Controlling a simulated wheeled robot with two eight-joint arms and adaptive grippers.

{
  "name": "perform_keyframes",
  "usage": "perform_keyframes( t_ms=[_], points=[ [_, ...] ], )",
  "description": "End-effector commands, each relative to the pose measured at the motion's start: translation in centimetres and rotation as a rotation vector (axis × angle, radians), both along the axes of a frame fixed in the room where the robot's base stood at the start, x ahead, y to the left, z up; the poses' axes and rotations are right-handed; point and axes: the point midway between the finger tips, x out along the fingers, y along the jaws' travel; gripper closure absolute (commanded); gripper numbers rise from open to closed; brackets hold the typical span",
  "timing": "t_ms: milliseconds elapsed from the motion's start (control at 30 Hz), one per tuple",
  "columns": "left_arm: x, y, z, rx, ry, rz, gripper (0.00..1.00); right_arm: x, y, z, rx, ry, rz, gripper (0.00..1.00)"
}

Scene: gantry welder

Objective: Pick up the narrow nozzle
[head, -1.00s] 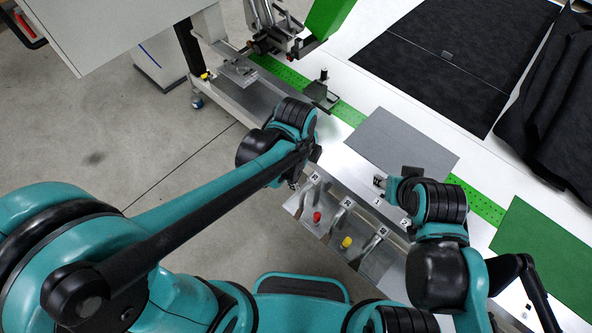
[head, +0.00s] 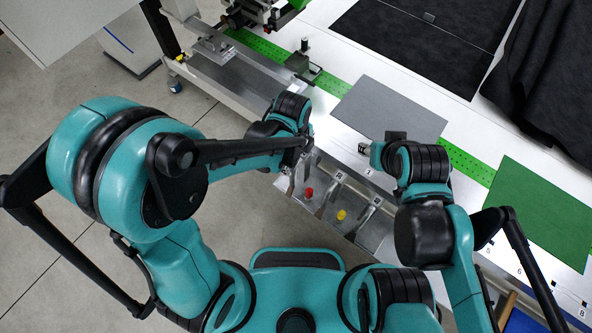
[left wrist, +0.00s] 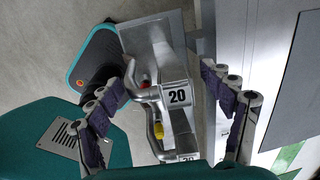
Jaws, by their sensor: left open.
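A metal holder (head: 330,205) on the table's front edge carries bent metal pieces in numbered slots, one with a red part (head: 309,193) and one with a yellow part (head: 341,214). I cannot tell which is the narrow nozzle.
A grey sheet (head: 390,108) lies behind the holder and a green sheet (head: 545,210) at the right. Black fabric (head: 415,40) covers the back. A metal clamp fixture (head: 303,62) stands on the green strip at back left. Open floor lies left.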

Motion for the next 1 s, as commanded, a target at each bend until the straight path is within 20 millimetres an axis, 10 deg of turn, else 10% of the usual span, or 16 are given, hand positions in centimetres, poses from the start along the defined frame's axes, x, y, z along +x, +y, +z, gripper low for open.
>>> perform_keyframes(
  t_ms=[100,267,667,1000],
  points=[
    [0.0,0.0,0.1,0.0,0.0,0.0,0.24,0.0,0.0,0.1,0.0,0.0,0.0,0.6],
    [0.0,0.0,0.1,-0.001,-0.001,0.0,0.66,0.0,0.0,0.1,0.0,0.0,0.0,0.6],
    [0.2,-0.2,0.6,-0.005,-0.005,0.001,0.68,0.0,0.0,0.2,0.0,0.0,0.0,0.6],
    [0.2,-0.1,7.3,-0.003,-0.003,0.0,0.74,0.0,0.0,2.6,0.0,0.0,0.0,0.6]
  ],
)
